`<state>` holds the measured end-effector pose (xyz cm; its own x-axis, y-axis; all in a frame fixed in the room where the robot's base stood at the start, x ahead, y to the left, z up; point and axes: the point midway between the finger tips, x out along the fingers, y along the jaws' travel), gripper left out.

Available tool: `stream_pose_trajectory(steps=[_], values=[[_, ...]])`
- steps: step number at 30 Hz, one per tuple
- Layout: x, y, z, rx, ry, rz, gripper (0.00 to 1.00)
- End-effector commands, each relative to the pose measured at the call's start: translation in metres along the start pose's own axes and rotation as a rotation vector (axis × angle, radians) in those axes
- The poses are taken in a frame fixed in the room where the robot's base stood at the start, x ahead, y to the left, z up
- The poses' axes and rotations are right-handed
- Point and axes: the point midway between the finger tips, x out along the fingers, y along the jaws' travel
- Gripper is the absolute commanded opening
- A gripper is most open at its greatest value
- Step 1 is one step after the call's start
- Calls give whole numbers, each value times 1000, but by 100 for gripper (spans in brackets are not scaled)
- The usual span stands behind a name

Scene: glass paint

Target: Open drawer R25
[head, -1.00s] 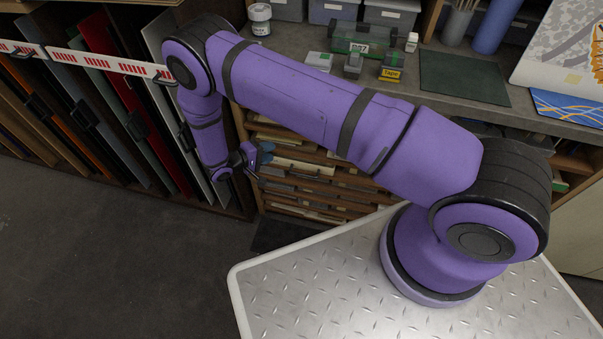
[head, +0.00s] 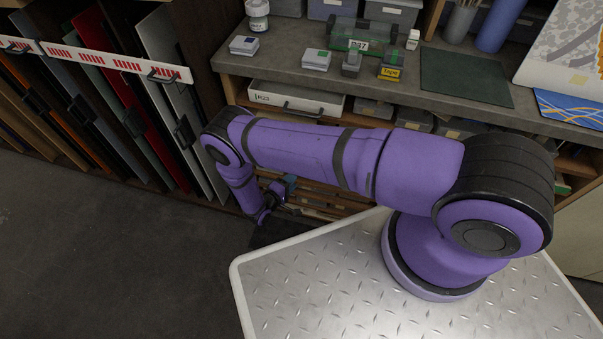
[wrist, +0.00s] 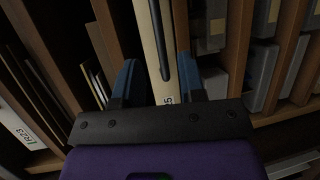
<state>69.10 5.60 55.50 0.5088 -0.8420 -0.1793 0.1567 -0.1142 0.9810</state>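In the wrist view a pale drawer front (wrist: 146,38) runs down the middle, with a long dark handle (wrist: 158,45) on it. Its label (wrist: 169,100) is partly hidden; a "5" shows. My gripper (wrist: 157,72) is open, with one blue finger on each side of the handle. The handle's near end lies between the fingertips; I cannot tell whether they touch anything. In the head view my gripper (head: 284,186) is low in front of the shelf unit under the counter, and my arm hides most of that drawer area.
A white drawer marked R23 (head: 300,100) sits under the counter (head: 300,75); its label also shows in the wrist view (wrist: 15,128). Upright panels (head: 110,100) stand in a rack at left. The floor at left is clear.

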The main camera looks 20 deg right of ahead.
Motion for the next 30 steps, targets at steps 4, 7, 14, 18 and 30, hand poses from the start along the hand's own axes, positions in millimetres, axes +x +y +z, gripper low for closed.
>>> stream_pose_trajectory(steps=[4,7,14,18,30], values=[[28,0,1,0,-3,0,37],[43,0,1,0,-3,-1,37],[64,0,0,0,-1,-1,37],[67,0,0,0,0,-1,37],[67,0,0,0,0,-1,0]])
